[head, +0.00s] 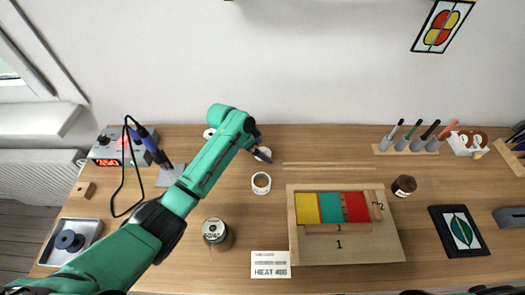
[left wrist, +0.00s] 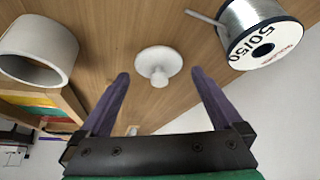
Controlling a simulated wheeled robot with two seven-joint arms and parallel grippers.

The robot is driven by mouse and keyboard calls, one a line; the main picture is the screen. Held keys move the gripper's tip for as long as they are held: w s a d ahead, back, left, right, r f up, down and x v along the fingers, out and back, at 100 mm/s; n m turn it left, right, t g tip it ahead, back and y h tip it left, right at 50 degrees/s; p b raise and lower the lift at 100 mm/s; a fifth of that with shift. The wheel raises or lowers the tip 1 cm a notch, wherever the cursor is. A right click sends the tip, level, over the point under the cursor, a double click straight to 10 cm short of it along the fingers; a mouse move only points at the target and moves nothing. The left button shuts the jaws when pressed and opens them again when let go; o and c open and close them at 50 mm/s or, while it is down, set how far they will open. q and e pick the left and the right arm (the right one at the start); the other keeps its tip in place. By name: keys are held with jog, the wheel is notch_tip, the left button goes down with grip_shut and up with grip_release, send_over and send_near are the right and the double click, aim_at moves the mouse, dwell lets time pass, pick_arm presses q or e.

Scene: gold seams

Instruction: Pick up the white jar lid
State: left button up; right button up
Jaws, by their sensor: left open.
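The white jar lid (left wrist: 158,64) lies on the wooden table with its round knob toward my left wrist camera. In the head view the lid (head: 264,153) shows as a small pale disc, partly hidden by the fingers. My left gripper (head: 259,153) reaches to it from the left. In the left wrist view my left gripper (left wrist: 160,73) is open, with its two purple fingers apart and the lid seen between and just beyond their tips. Nothing is held. I cannot tell of any contact. My right gripper is not in view.
A solder spool (left wrist: 262,42) stands to the lid's right in the wrist view. A wooden board (head: 370,248) with coloured panes lies to the right.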

pick_arm(q)
jog(key=shift+d+f, duration=0.15)
jog(key=shift+f, duration=0.1)
jog(key=shift+c, duration=0.3)
jog(key=c, duration=1.3)
jog(key=shift+r, duration=0.15)
